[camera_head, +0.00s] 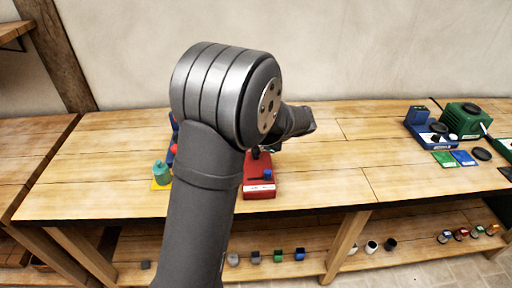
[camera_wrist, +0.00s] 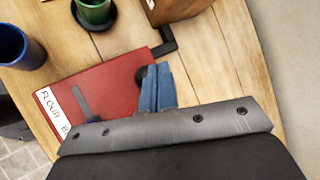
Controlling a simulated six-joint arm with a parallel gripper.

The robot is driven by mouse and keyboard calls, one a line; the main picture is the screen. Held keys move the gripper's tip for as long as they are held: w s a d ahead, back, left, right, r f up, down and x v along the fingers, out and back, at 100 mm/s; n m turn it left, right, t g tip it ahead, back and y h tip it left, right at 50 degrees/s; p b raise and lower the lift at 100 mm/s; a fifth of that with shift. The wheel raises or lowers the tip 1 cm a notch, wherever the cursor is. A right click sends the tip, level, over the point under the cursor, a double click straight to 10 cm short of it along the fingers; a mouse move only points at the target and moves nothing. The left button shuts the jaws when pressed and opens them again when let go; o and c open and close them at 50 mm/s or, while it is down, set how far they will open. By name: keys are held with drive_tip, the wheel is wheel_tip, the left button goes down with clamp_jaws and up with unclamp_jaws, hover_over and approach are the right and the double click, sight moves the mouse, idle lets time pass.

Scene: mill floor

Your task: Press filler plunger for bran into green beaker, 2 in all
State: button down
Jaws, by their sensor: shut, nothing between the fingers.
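A red filler base (camera_wrist: 95,80) lies below my gripper in the wrist view, with a white label reading "FLOUR" and a partly hidden word starting with B. A black round knob (camera_wrist: 142,77), perhaps the plunger, is on its right part. My gripper (camera_wrist: 158,68) is shut and empty, its blue fingertips close beside the knob; I cannot tell if they touch. A green beaker (camera_wrist: 94,12) stands on a dark disc beyond the base. In the head view the red base (camera_head: 259,190) shows partly behind my arm.
A blue cup (camera_wrist: 12,44) stands left of the base and a brown wooden block (camera_wrist: 178,8) above it. In the head view, a teal cup (camera_head: 161,173) stands at left; a blue device (camera_head: 423,125) and green machine (camera_head: 463,120) stand right. The bench between is clear.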

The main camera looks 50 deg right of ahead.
drive_tip(key=shift+f, duration=0.1)
idle(0.7)
drive_tip(key=shift+f, duration=0.35)
drive_tip(key=shift+f, duration=0.95)
idle(1.1)
drive_tip(key=shift+r, duration=1.35)
drive_tip(key=shift+r, duration=2.55)
drive_tip(key=shift+r, duration=1.9)
